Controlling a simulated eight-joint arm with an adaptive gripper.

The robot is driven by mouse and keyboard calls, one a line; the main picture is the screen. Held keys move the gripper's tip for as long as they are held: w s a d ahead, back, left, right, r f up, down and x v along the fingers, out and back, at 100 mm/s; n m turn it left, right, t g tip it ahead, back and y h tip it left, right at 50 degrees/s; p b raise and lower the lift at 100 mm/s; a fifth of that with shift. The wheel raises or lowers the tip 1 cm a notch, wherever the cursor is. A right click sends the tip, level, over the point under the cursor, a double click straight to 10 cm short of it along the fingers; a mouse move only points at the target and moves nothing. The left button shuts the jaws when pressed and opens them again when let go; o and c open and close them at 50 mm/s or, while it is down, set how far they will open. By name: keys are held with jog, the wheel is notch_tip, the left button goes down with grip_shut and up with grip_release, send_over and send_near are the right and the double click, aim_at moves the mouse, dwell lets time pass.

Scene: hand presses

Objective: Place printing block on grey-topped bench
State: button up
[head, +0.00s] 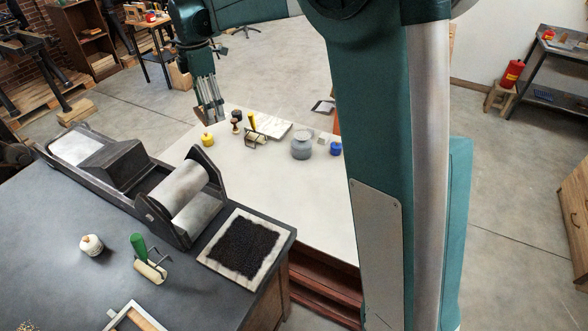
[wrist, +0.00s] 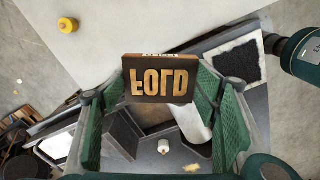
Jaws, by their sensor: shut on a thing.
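The printing block (wrist: 160,80) is a dark block with raised tan letters, held between the two green fingers of my gripper (wrist: 155,95) in the wrist view. My gripper (head: 210,112) is shut on it. In the head view the gripper hangs at the far left edge of the pale table, beyond the press; the block cannot be made out clearly there. The grey-topped bench (head: 50,220) fills the lower left of the head view. In the wrist view the bench lies behind and below the block, with the block apart from it.
A roller press (head: 120,165) takes up the bench's far side. An ink tray (head: 240,245), green-handled brayer (head: 150,270), white jar (head: 91,245) and framed item (head: 135,318) stand on the bench. Bare bench shows at left. The pale table (head: 300,195) holds a grey jar (head: 302,146) and small bottles.

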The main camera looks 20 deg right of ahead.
jog(key=w+d+f+n, duration=0.1)
jog(key=w+d+n, duration=0.2)
jog(key=w+d, duration=0.65)
jog(key=n, duration=0.3)
send_over(270, 160)
notch_tip(270, 160, down, 29)
jog(key=shift+f+b, duration=0.2)
jog(key=shift+b, duration=0.25)
jog(key=shift+f, duration=3.1)
jog(key=shift+f, duration=0.1)
jog(key=shift+f, duration=1.8)
jog(key=shift+f, duration=0.1)
